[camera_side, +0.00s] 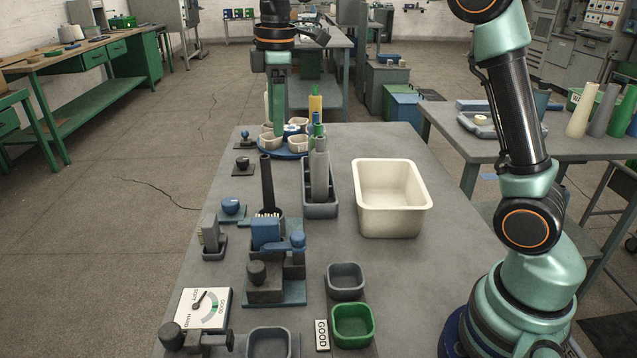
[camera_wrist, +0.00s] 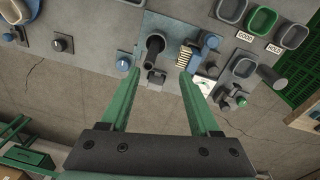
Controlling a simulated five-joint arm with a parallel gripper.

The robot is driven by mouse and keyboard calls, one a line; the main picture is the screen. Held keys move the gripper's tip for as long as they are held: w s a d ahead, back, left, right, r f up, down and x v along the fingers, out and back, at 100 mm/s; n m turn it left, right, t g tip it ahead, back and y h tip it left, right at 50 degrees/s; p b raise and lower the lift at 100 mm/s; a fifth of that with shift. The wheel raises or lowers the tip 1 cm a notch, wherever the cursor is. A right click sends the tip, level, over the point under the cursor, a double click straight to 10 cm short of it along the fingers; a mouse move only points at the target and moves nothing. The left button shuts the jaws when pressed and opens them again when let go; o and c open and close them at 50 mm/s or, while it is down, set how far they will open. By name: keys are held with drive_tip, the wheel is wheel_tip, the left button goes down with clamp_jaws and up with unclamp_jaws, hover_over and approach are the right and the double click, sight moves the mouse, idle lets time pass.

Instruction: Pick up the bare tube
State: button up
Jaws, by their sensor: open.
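A dark bare upright tube (camera_side: 267,184) stands on a holder at the left of the table. In the wrist view the dark tube (camera_wrist: 154,46) shows beyond the fingertips, in the gap between them. Grey tubes (camera_side: 319,170) stand in a grey tray (camera_side: 320,210) to its right; I cannot tell for certain which tube the task means. My gripper (camera_side: 278,118) points down near the far end of the table. In the wrist view my gripper (camera_wrist: 158,74) is open and empty, its green fingers wide apart.
A cream bin (camera_side: 392,229) stands right of the grey tray. A blue device (camera_side: 266,234) and a dial gauge (camera_side: 203,308) are nearer. A grey bin (camera_side: 345,282) and a green bin (camera_side: 352,325) stand in front. A blue carousel with cups (camera_side: 287,152) is at the far end.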

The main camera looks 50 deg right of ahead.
sight(267, 157)
drive_tip(key=w, duration=0.1)
drive_tip(key=w+f+n, duration=0.2)
drive_tip(key=shift+a+f+g, duration=0.25)
drive_tip(key=shift+g, duration=0.15)
wheel_tip(267, 157, down, 6)
drive_tip(key=shift+f, duration=0.25)
drive_tip(key=shift+w+f, duration=0.15)
drive_tip(key=shift+f, duration=1.2)
drive_tip(key=shift+w+f, duration=0.15)
drive_tip(key=shift+f, duration=1.2)
clamp_jaws()
